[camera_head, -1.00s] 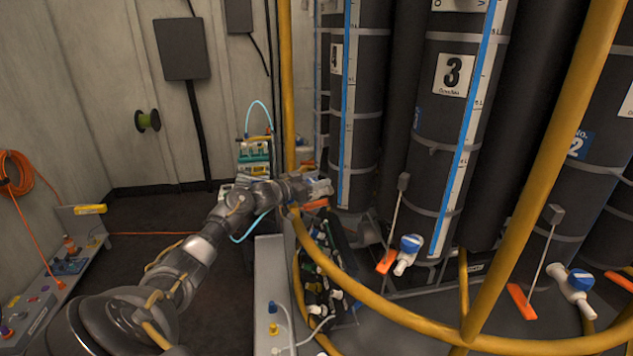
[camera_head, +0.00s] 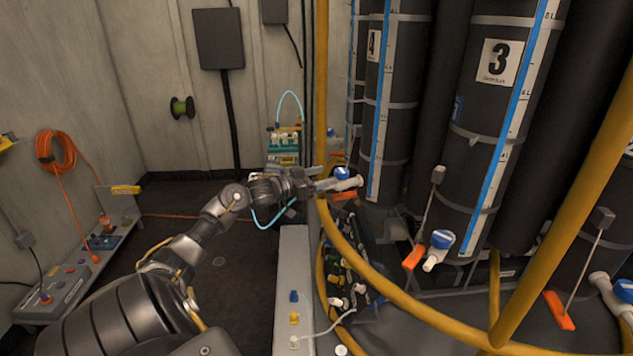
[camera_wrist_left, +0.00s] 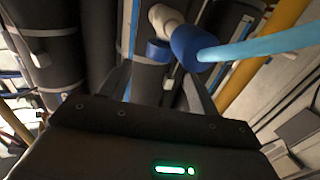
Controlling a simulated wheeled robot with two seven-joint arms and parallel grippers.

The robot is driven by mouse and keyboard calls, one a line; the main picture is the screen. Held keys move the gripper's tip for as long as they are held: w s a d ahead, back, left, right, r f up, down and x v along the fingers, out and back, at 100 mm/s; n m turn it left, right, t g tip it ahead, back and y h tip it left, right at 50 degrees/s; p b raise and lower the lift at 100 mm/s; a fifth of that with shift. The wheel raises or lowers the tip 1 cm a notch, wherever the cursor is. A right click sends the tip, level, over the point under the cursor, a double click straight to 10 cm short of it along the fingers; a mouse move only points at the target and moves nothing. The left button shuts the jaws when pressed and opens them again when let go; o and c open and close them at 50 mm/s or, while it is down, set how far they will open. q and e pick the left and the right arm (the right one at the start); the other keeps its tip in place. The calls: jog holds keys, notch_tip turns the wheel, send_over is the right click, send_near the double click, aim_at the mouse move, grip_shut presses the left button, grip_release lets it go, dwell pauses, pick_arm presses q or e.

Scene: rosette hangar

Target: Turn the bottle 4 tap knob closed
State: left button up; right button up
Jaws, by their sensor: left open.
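Bottle 4 (camera_head: 385,120) is a dark cylinder with a "4" label and a blue strip. Low at its left side is its tap, with a blue knob (camera_head: 341,172) and a pale spout (camera_head: 348,184). My left gripper (camera_head: 322,184) is level with the tap and just left of it; contact cannot be told. In the left wrist view the open fingers (camera_wrist_left: 157,85) point toward the tap. The blue knob (camera_wrist_left: 187,46) is beyond the right finger, with a pale blue length in front of it and a white pipe (camera_wrist_left: 165,18) behind. My right gripper is not in view.
A yellow rail (camera_head: 321,90) rises close to my left gripper and curves across the front. Bottle 3 (camera_head: 490,130) with its blue-knobbed tap (camera_head: 441,240) stands to the right. A grey ledge (camera_head: 294,255) and tangled fittings lie below.

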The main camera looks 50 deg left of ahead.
pick_arm(q)
jog(key=shift+v, duration=0.85)
